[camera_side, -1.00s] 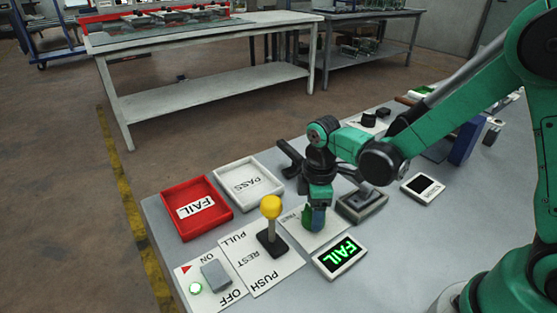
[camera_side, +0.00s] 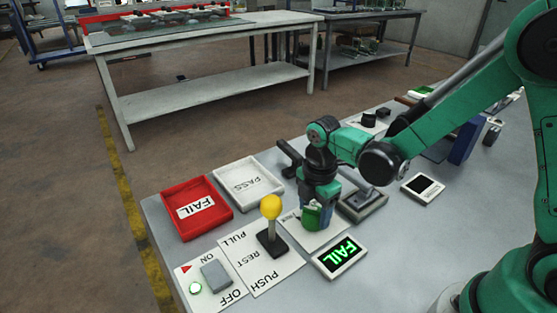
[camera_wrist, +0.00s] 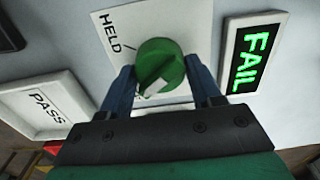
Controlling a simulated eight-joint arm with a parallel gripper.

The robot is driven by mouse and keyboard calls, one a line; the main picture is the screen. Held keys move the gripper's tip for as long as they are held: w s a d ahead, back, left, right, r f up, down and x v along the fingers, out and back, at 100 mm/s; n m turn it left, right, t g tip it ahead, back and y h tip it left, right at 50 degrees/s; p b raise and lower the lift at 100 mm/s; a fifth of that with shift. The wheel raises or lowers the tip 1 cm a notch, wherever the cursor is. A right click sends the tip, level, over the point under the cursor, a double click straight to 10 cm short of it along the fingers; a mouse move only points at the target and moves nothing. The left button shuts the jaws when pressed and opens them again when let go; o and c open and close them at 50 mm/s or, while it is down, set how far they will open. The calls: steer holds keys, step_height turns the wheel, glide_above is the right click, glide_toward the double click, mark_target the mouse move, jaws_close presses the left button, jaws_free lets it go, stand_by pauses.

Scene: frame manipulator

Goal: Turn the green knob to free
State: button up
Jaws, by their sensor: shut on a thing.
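The green knob (camera_wrist: 160,66) sits on a white label plate (camera_wrist: 110,22) marked "HELD" in the wrist view. A pale pointer mark shows on its near side, aimed down and left in that view. The "HELD" word is at the upper left; any other word on the plate is hidden. My gripper (camera_wrist: 162,80) has its two blue fingers on either side of the knob and is shut on it. In the side view, my gripper (camera_side: 314,215) points straight down over the plate, with the green knob (camera_side: 311,217) partly visible between the fingers.
A lit display reading "FAIL" (camera_side: 341,257) lies close beside the plate. A lever with a yellow ball (camera_side: 271,207) stands just left of my gripper. Red FAIL (camera_side: 166,207) and white PASS (camera_side: 222,172) trays lie further left. A grey fixture (camera_side: 364,203) is close on the right.

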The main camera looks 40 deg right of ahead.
mark_target(315, 209)
stand_by(0.3)
steer(key=o, duration=1.3)
steer(key=shift+r, duration=2.85)
